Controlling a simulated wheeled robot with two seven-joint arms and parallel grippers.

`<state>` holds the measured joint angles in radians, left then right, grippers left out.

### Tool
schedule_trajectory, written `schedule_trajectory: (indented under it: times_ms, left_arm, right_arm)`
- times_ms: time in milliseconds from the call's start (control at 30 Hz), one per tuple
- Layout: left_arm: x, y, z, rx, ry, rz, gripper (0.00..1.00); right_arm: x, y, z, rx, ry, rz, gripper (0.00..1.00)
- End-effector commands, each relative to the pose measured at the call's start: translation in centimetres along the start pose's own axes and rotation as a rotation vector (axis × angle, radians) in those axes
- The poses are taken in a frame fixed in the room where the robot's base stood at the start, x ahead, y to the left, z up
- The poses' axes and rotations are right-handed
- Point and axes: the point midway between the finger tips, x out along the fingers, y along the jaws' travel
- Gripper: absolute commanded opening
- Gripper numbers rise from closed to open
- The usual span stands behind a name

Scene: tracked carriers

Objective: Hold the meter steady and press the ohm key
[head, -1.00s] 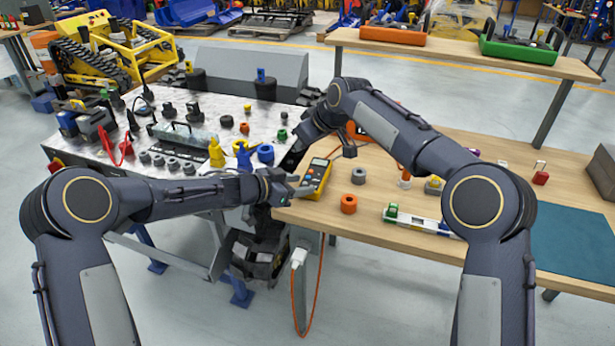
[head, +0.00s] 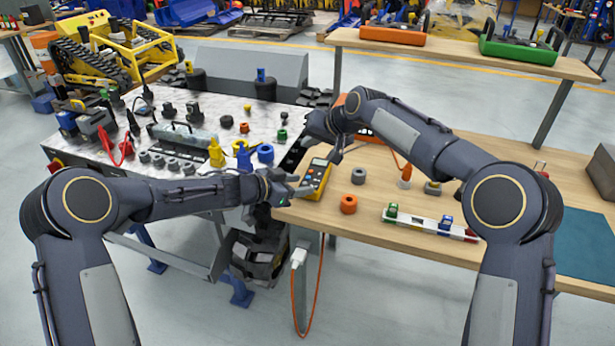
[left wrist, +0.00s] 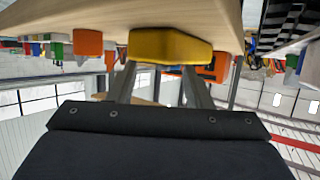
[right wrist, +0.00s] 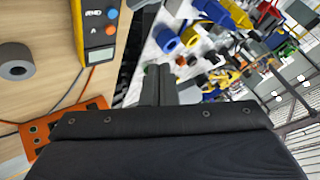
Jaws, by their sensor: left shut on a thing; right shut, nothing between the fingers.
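The yellow and dark meter (head: 318,178) lies at the near left corner of the wooden table, and its yellow end faces me in the left wrist view (left wrist: 170,46). My left gripper (head: 300,190) is shut on the meter, one finger on each side of that end. My right gripper (head: 336,159) is shut and empty, its tips over the meter's far end. The right wrist view shows part of the meter (right wrist: 97,35), with its display and blue and orange keys, left of the right fingers (right wrist: 158,85) and apart from them. Key markings are too small to read.
A grey ring (head: 358,176) and an orange ring (head: 348,204) stand right of the meter. A white rail with coloured blocks (head: 428,222) lies farther right. The metal table (head: 100,160) at left is crowded with parts. An orange cable (head: 319,290) hangs off the front edge.

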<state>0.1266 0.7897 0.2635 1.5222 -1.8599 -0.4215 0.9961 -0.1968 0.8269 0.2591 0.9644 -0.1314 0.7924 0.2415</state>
Motion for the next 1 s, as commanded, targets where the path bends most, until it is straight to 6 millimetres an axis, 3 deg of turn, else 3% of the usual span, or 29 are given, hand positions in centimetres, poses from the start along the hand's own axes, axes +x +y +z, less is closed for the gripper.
schedule_trajectory:
  times_ms: [500, 1000]
  left_arm:
    - [0.3, 0.5, 0.5, -0.003, -0.007, 0.012, 0.12]
    - [0.3, 0.5, 0.5, -0.003, -0.007, 0.012, 0.12]
  right_arm:
    - [4.8, 3.5, 3.5, 0.0, -0.002, 0.0, 0.0]
    - [5.5, 4.0, 4.0, 0.0, 0.0, 0.0, 0.0]
